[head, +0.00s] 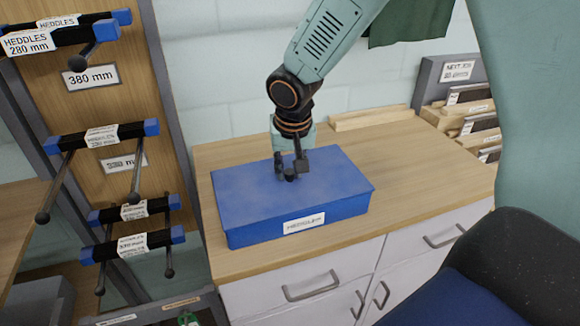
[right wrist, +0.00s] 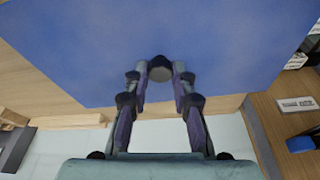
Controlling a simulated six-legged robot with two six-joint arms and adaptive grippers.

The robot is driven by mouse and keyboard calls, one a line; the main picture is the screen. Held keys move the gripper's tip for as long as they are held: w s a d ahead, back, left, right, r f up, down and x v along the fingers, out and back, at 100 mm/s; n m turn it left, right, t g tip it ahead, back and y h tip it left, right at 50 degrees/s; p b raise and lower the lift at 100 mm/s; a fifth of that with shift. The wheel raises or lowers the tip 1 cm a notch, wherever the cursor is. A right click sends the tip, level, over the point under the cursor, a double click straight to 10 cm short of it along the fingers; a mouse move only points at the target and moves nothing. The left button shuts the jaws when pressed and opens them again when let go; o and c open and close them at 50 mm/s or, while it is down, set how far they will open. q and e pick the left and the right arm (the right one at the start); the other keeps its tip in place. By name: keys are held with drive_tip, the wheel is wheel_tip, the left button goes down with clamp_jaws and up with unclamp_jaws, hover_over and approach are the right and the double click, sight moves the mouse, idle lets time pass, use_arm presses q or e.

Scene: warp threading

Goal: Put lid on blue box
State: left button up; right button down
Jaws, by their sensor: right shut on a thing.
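The blue box (head: 300,220) stands on the wooden top of a cabinet, with a "HEDDLES" label on its front. Its blue lid (head: 245,187) lies over the top and looks flat and level; whether it is fully seated I cannot tell. My right gripper (head: 291,176) points down at the middle of the lid, shut on the dark round knob. In the right wrist view the fingers close around the knob (right wrist: 160,68), and the blue lid (right wrist: 70,50) fills the upper part. My left gripper is not in view.
The wooden top (head: 440,165) is clear to the right of the box. A rack (head: 100,75) with labelled heddle bars stands at the left. A sorter with wooden dividers (head: 470,115) is at the back right. A wooden strip (head: 370,118) lies behind the box.

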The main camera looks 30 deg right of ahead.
drive_tip(key=c, duration=1)
unclamp_jaws()
drive_tip(key=shift+c, duration=0.2)
drive_tip(key=o, duration=0.5)
drive_tip(key=shift+r, duration=0.1)
drive_tip(key=shift+r+p, duration=2.85)
drive_tip(key=shift+r, duration=0.65)
